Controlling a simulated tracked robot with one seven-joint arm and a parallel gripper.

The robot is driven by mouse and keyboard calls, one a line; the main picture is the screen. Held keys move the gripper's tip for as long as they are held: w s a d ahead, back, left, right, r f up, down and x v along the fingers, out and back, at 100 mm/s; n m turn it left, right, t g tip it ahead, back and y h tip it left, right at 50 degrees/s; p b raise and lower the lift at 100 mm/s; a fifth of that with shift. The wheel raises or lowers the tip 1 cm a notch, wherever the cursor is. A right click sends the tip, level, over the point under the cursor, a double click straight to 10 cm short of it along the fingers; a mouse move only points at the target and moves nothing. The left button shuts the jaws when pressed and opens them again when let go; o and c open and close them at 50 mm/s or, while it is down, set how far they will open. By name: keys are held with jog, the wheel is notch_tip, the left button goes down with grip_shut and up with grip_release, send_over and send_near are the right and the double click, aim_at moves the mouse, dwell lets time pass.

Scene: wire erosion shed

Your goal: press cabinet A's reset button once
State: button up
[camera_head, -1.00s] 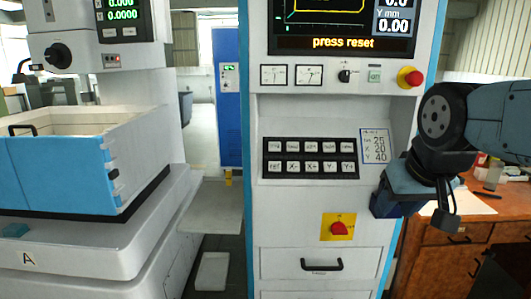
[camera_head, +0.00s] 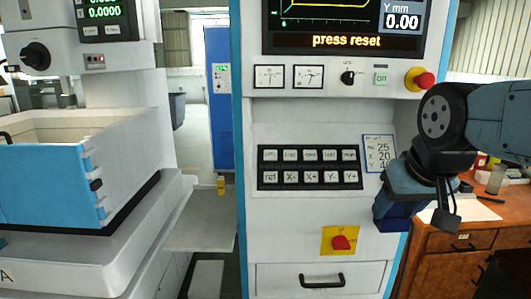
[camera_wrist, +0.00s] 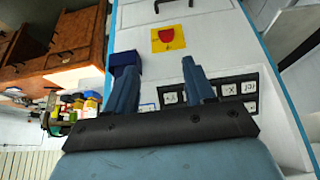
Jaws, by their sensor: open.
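The grey-white control cabinet (camera_head: 330,112) fills the middle of the head view, and its screen (camera_head: 348,22) reads "press reset". A black keypad (camera_head: 310,167) with two rows of pale keys is on its front. The lower-left key (camera_head: 270,178) has a small label that may read "rst"; I cannot be sure. The keypad (camera_wrist: 215,101) is partly behind a finger in the wrist view. My gripper (camera_wrist: 157,72) is open and empty. In the head view my gripper (camera_head: 400,206) is right of the keypad; its fingertips are not clear there. The letter "A" shows on the left machine's base (camera_head: 60,262).
A red mushroom button (camera_head: 423,80) and a small green-marked key (camera_head: 381,78) are on the upper panel. A red switch on a yellow plate (camera_head: 340,241) is below the keypad, above a drawer handle (camera_head: 322,281). A wooden desk (camera_head: 460,242) stands at right.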

grip_shut()
dwell(1.4)
